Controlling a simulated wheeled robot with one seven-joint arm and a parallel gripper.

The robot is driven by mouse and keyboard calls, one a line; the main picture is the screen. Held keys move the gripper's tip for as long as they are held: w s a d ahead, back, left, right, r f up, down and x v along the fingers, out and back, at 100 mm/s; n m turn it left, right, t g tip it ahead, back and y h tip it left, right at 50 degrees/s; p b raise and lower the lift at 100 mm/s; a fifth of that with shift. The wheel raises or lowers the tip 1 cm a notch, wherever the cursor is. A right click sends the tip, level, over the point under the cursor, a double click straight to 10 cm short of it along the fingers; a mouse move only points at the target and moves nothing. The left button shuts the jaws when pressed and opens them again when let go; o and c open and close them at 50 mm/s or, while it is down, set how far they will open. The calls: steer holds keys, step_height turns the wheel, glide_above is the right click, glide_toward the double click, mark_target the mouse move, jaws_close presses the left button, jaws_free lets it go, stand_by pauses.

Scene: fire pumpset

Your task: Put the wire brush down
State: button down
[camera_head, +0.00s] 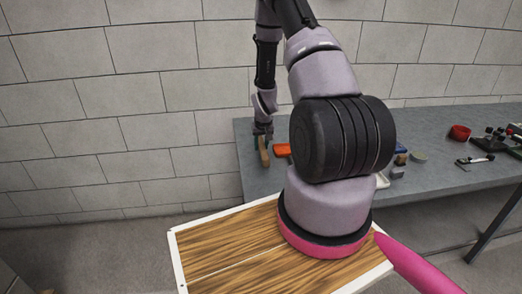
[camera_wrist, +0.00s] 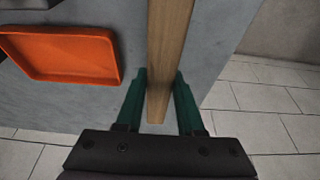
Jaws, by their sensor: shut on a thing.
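The wire brush (camera_wrist: 170,45) shows in the wrist view as a long wooden bar between the two green fingers of my gripper (camera_wrist: 160,76). My gripper is shut on it. In the head view the brush (camera_head: 264,153) is a small tan piece below my gripper (camera_head: 263,132), over the left end of the grey table (camera_head: 251,178). I cannot tell whether the brush touches the table top. Its bristles are not visible in either view.
An orange tray (camera_wrist: 65,53) lies just left of the brush in the wrist view; the head view shows it right of the brush (camera_head: 282,150). A red bowl (camera_head: 460,132) and several small items stand farther right. My arm hides the table's middle. A block wall (camera_head: 150,100) stands behind.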

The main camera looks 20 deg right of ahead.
step_height(320, 180, down, 2)
steer(key=shift+f, duration=0.1)
steer(key=c, duration=0.5)
jaws_free()
